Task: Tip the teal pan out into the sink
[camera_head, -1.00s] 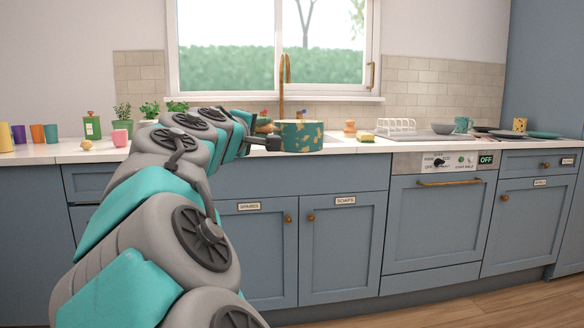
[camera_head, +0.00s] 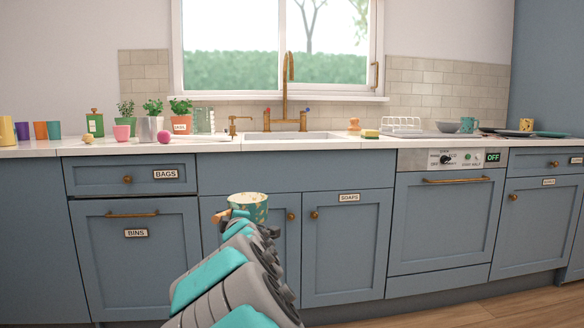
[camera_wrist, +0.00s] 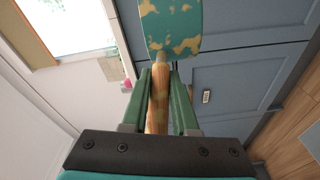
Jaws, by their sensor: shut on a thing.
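The teal pan (camera_head: 248,207), with yellow-gold patches, is in front of the blue cupboard doors, below the worktop's height in the head view. Its rim faces up and it looks about upright; I cannot tell what is inside. My gripper (camera_wrist: 160,72) is shut on the pan's wooden handle (camera_wrist: 158,105), as the wrist view shows, with the pan beyond the fingertips. In the head view my arm partly covers the pan's lower side. The sink (camera_head: 310,136) is set in the worktop under the window, above the pan in the picture and apart from it.
A brass tap (camera_head: 287,95) rises behind the sink. A soap bottle (camera_head: 234,125), potted plants (camera_head: 181,115) and a purple ball (camera_head: 164,137) stand left of it. A sponge (camera_head: 371,134) and white rack (camera_head: 400,125) are at right. The worktop edge (camera_head: 300,149) lies above the pan.

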